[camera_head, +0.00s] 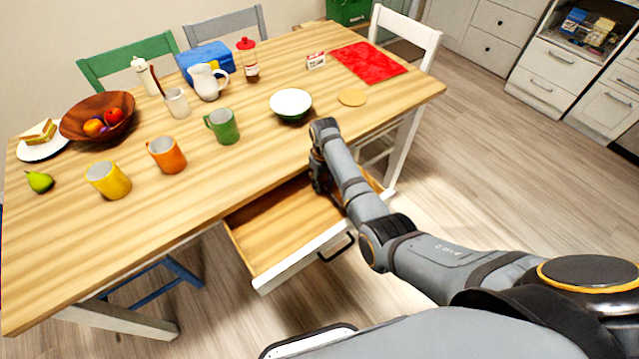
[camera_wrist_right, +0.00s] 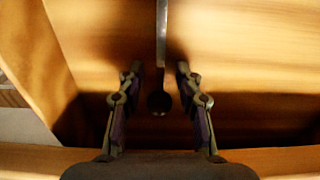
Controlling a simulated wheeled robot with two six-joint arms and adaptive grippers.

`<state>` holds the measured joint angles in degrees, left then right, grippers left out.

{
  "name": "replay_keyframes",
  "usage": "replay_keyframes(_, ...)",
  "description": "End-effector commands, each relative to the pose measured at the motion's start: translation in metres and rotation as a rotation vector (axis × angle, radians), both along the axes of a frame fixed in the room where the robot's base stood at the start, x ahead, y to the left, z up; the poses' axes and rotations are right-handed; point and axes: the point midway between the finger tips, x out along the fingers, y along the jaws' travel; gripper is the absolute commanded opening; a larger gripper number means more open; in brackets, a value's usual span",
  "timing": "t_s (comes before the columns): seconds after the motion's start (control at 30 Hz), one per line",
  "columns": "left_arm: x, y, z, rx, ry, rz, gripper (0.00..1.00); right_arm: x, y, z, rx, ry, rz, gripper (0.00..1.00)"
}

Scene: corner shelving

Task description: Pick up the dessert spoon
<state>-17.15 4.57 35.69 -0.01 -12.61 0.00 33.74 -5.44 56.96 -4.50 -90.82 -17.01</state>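The dessert spoon (camera_wrist_right: 162,35) shows in the right wrist view as a thin metal handle running up to the top edge, with a dark rounded end between the fingers. It lies in the open wooden drawer (camera_head: 268,228) of the table; in the head view I cannot make it out. My right gripper (camera_wrist_right: 159,75) is open, one finger on each side of the spoon, with gaps visible on both sides. In the head view my right gripper (camera_head: 318,184) reaches down into the drawer's far right part, mostly behind my arm. My left gripper is not in view.
The wooden table (camera_head: 255,175) is above the drawer. The drawer's walls are close around the gripper. The drawer's left part looks empty.

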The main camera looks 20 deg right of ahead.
Motion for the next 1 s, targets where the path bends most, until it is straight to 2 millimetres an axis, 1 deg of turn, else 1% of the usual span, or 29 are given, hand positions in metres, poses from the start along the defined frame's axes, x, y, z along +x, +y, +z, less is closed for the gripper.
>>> replay_keyframes(0.17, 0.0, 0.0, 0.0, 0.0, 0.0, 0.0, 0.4, 0.0, 0.0, 0.0, 0.0, -0.001, 0.0, 0.35)
replay_keyframes(0.27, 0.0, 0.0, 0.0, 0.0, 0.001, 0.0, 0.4, 0.0, 0.0, 0.0, 0.0, 0.0, 0.0, 0.25)
replay_keyframes(0.43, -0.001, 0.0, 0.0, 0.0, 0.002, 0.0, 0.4, 0.0, 0.0, 0.0, 0.0, 0.0, 0.0, 0.01)
replay_keyframes(0.47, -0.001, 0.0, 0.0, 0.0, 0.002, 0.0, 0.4, 0.0, 0.0, 0.0, 0.0, 0.0, 0.0, 0.0)
replay_keyframes(0.8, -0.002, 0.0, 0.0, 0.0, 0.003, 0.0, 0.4, 0.0, 0.0, 0.001, 0.0, -0.001, 0.0, 0.0)
replay_keyframes(0.87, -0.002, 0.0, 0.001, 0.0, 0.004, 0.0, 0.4, 0.001, 0.0, 0.004, 0.0, -0.001, 0.0, 0.0)
replay_keyframes(0.97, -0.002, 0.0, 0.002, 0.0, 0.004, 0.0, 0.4, 0.001, 0.0, 0.013, 0.0, -0.002, 0.0, 0.0)
replay_keyframes(1.0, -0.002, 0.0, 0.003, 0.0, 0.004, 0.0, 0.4, -0.003, -0.001, 0.013, 0.0, 0.001, -0.001, 0.0)
